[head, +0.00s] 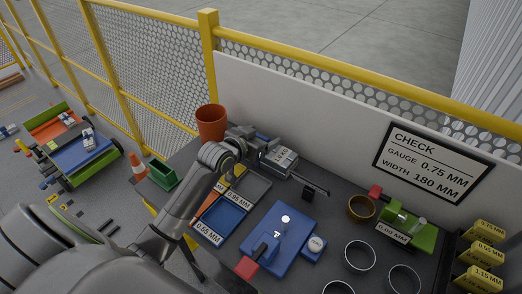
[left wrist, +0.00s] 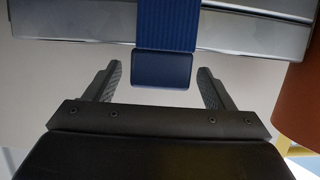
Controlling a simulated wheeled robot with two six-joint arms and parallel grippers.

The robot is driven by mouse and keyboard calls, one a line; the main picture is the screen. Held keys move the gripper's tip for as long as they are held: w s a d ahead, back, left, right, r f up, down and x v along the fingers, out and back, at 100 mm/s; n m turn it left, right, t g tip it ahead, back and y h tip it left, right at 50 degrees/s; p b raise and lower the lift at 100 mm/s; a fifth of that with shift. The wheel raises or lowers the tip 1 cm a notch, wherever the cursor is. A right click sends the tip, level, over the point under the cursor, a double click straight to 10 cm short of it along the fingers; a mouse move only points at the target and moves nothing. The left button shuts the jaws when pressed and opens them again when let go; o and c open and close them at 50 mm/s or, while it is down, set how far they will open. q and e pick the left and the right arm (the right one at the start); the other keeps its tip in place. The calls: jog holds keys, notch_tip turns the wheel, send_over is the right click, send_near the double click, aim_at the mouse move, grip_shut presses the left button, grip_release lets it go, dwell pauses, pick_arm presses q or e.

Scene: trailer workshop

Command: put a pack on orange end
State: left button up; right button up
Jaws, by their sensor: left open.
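A blue strap (left wrist: 167,22) runs from the block over a grey metal bundle (left wrist: 80,38), perhaps a pack. I cannot tell whether the fingers touch it. A low cart with an orange end panel (head: 46,130) and a blue panel (head: 85,157) stands at left, carrying small white-marked items. My right gripper is not in view.
An orange pot (head: 211,123) stands close to my left gripper. A blue fixture (head: 287,237), a green gauge (head: 420,238), dark rings and yellow labelled blocks (head: 484,253) fill the bench's right side. A cone (head: 138,166) and green bin (head: 164,175) are at left. A white board stands behind.

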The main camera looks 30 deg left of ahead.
pick_arm(q)
grip_shut()
jog(key=shift+r, duration=0.2)
dwell(0.5)
jog(key=shift+r, duration=0.1)
jog(key=shift+w+r, duration=0.1)
jog(key=shift+r, duration=0.45)
notch_tip(320, 180, up, 17)
jog(key=b, duration=0.1)
jog(key=shift+f, duration=0.2)
